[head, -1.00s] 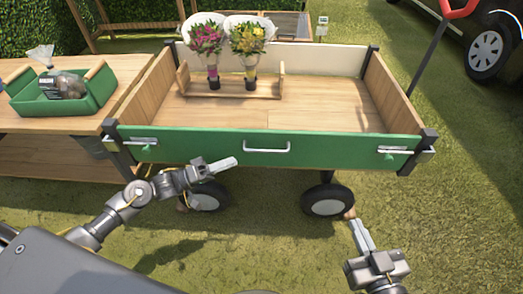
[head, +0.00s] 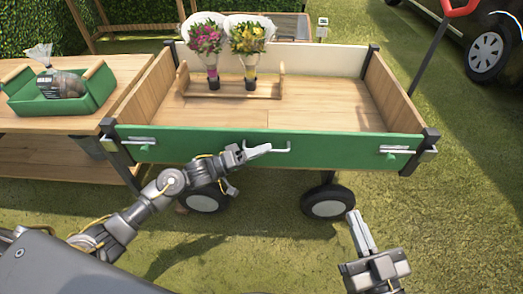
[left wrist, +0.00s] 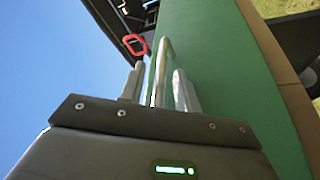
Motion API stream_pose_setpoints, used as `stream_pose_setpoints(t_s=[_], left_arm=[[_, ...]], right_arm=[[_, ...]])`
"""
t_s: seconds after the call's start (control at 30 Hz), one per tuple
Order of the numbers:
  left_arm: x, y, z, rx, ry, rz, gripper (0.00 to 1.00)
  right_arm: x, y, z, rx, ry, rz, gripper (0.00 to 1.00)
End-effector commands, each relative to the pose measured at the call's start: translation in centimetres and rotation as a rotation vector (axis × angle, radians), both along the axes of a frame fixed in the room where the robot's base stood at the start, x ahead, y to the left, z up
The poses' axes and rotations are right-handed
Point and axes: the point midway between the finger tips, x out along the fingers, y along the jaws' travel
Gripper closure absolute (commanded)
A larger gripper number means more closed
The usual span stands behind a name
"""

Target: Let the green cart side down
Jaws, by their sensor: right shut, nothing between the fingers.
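The cart's green side (head: 330,158) stands upright along the near edge of the cart, and it also shows large in the left wrist view (left wrist: 215,80). A pale handle (head: 280,150) is at its middle. A latch sits at its left end (head: 128,142) and another at its right end (head: 397,150). My left gripper (head: 258,152) is at the handle's left part. In the left wrist view its fingers (left wrist: 158,92) are apart, with the handle bar (left wrist: 162,65) between them. Whether they touch the bar is unclear. My right gripper (head: 362,230) is shut and empty, low in front of the cart's right part.
Two wrapped bouquets (head: 207,45) (head: 247,42) stand in a wooden rack (head: 230,88) on the cart bed. A table (head: 50,125) with a green crate (head: 95,95) adjoins at the left. Wheels (head: 327,201) are below. Open grass lies in front.

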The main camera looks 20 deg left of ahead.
Motion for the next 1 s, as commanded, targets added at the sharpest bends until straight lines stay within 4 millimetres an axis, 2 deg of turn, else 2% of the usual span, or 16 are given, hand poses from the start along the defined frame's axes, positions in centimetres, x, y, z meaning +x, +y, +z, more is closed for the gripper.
stream_pose_setpoints(t_s=[0.1,0.3,0.37,0.77,1.0], left_arm=[[0.0,0.0,0.0,0.0,0.0,0.0,0.69],[0.0,0.0,0.0,0.0,0.0,0.0,0.95],[0.0,0.0,0.0,0.0,0.0,0.0,1.0],[-0.1,-0.1,-0.1,0.004,-0.011,-0.002,1.0],[-1.1,-1.2,-0.8,0.026,-0.103,-0.017,1.0]], right_arm=[[0.0,0.0,0.0,0.0,0.0,0.0,1.0],[0.0,0.0,0.0,0.0,0.001,0.0,1.0],[0.0,0.0,0.0,0.0,0.001,0.0,1.0],[0.0,0.0,0.1,0.004,-0.008,0.002,1.0],[-0.3,0.0,1.4,0.063,-0.109,0.008,1.0]])
